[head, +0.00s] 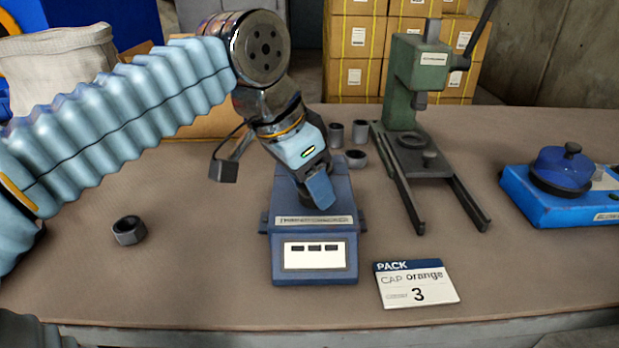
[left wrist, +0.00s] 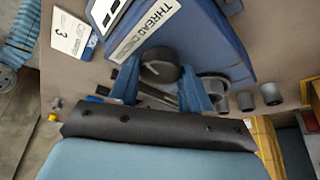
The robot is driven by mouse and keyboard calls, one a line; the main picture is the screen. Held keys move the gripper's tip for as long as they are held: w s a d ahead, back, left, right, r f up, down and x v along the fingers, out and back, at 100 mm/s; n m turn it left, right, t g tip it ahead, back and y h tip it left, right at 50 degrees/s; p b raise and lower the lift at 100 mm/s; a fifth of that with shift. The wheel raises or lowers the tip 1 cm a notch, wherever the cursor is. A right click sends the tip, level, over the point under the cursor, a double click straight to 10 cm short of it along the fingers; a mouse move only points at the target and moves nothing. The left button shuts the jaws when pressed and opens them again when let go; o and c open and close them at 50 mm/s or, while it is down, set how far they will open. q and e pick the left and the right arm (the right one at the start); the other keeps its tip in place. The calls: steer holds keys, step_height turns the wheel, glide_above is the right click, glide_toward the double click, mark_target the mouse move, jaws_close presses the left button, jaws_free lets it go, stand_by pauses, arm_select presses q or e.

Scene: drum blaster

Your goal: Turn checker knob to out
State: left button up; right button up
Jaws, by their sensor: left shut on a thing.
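The blue thread checker (head: 314,222) stands mid-table with a white front panel carrying three dark bars. Its label also shows in the left wrist view (left wrist: 160,20). The dark round checker knob (left wrist: 160,66) shows in the left wrist view between the two blue fingers of my left gripper (left wrist: 160,82). The left gripper is shut on the knob. I cannot read which setting the knob points to. My right gripper is not in view.
A dark nut (head: 129,230) lies left of the checker. Grey caps (head: 360,131) stand behind it. A green press (head: 418,75) and a blue device (head: 565,190) stand to the right. A card (head: 416,284) reading "CAP orange 3" lies in front. The table's front left is clear.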

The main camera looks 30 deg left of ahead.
arm_select(q)
steer(key=shift+n+y, duration=0.4)
steer(key=shift+n, duration=0.8)
steer(key=o, duration=1)
steer(key=p+v, duration=0.1)
steer(key=v, duration=0.6)
steer(key=p+v, duration=0.2)
steer(key=v, duration=0.4)
steer(key=shift+s+d+r, duration=0.15)
steer(key=shift+s+r, duration=0.1)
steer(key=shift+r, duration=0.1)
